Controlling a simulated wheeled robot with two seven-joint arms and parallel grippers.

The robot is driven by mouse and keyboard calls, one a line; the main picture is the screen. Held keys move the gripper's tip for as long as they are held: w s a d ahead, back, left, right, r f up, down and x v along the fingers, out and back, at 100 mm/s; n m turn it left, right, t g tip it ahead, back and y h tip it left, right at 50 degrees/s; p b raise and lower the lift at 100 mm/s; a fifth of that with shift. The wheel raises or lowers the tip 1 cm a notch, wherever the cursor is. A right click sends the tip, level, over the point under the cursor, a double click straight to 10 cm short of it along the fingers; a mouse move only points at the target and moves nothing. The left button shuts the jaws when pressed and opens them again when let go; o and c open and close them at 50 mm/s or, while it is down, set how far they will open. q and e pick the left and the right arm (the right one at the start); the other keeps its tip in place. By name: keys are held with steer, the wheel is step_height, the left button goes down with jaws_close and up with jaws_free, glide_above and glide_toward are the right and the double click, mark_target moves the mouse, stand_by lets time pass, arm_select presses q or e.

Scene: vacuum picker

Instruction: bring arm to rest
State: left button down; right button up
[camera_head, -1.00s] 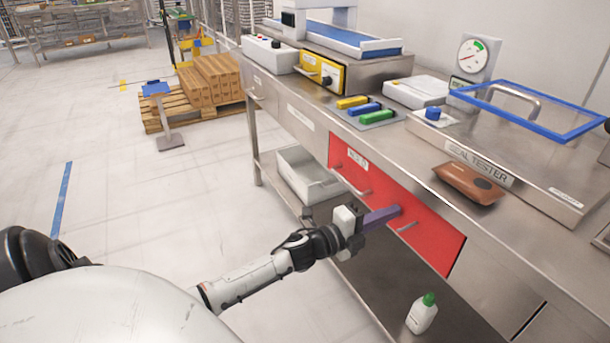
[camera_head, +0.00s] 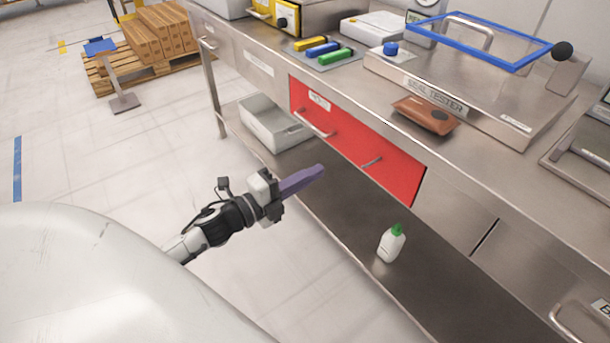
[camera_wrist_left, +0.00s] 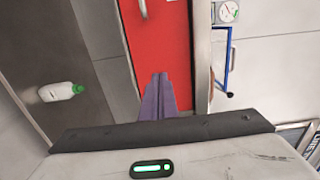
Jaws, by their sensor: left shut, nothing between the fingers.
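My left gripper (camera_head: 305,179) has purple fingers that are shut with nothing between them. In the head view it hangs in front of the steel bench, apart from the red drawer front (camera_head: 355,145). The left wrist view shows the two purple fingers (camera_wrist_left: 160,88) together, pointing towards the red drawer front (camera_wrist_left: 158,40). The drawer looks closed, and its handles are free. My right gripper is not in view.
A brown pouch (camera_head: 425,115) lies on the bench top beside the seal tester (camera_head: 480,85). A white bottle with a green cap (camera_head: 391,244) and a grey bin (camera_head: 272,124) stand on the lower shelf (camera_head: 345,215). The floor at left is open.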

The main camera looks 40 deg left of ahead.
arm_select(q)
steer(key=s+d+f+n+g+y+p, duration=0.1)
steer(key=s+d+f+n+g+p, duration=0.1)
steer(key=s+d+f+n+g, duration=0.2)
steer(key=s+d+f+n+g+y+p, duration=0.1)
steer(key=s+d+f+n+g, duration=0.3)
steer(key=s+d+f+n, duration=0.7)
steer(key=s+d+n+p, duration=0.1)
steer(key=s+n, duration=0.3)
steer(key=s, duration=0.2)
steer(key=shift+s+g, duration=0.35)
steer(key=shift+g, duration=0.05)
